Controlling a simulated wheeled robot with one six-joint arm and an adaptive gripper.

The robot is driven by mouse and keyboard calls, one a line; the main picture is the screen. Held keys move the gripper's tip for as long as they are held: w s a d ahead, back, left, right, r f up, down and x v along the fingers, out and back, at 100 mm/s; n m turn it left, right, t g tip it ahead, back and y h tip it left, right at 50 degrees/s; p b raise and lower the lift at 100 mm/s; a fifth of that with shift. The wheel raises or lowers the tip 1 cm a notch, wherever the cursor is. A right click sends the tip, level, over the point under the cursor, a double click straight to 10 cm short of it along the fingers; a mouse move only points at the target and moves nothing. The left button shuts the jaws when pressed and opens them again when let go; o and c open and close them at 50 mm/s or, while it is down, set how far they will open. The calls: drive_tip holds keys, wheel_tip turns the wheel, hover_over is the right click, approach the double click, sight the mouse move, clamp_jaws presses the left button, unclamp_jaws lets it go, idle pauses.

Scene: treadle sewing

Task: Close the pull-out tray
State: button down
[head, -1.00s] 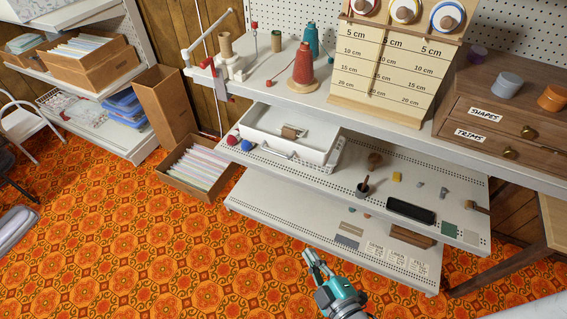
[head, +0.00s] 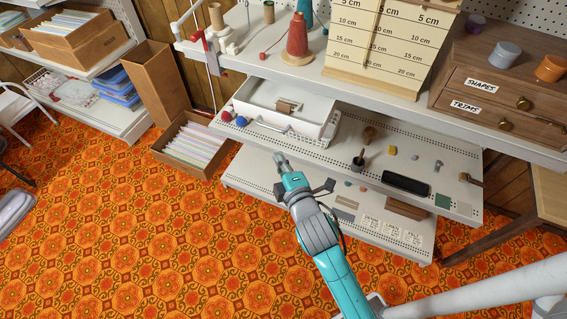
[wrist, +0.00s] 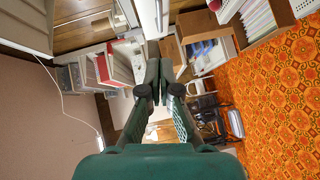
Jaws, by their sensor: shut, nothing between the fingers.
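The pull-out tray (head: 312,128) is a white shallow box under the worktop, on the perforated middle shelf. It stands out from under the worktop, with its open top showing and a handle on its front. A small brown and grey object (head: 287,106) lies in it. My gripper (head: 280,158) is in front of and below the tray's handle in the head view, apart from it as far as I can tell. Its fingers are together and empty; they also show in the wrist view (wrist: 160,52). I cannot clearly tell the tray in the wrist view.
Red and blue balls (head: 234,118) sit left of the tray. A brush in a dark cup (head: 358,160) and a black case (head: 405,184) lie to its right. A box of files (head: 190,142) stands on the floor at left. The patterned floor in front is clear.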

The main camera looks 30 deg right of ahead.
sight(305, 102)
drive_tip(key=w+d+f, duration=0.1)
drive_tip(key=w+d, duration=0.2)
drive_tip(key=w, duration=0.5)
drive_tip(key=shift+d+f, duration=0.35)
drive_tip(key=shift+d, duration=0.05)
drive_tip(key=shift+w, duration=0.15)
drive_tip(key=w+d, duration=0.4)
drive_tip(key=d, duration=0.1)
drive_tip(key=w+d, duration=0.4)
drive_tip(key=d, duration=0.1)
drive_tip(key=w+d, duration=0.4)
drive_tip(key=d, duration=0.1)
drive_tip(key=shift+d, duration=0.3)
drive_tip(key=shift+w+d+r, duration=0.1)
drive_tip(key=shift+d, duration=0.05)
drive_tip(key=shift+d+r, duration=0.1)
drive_tip(key=shift+r, duration=0.05)
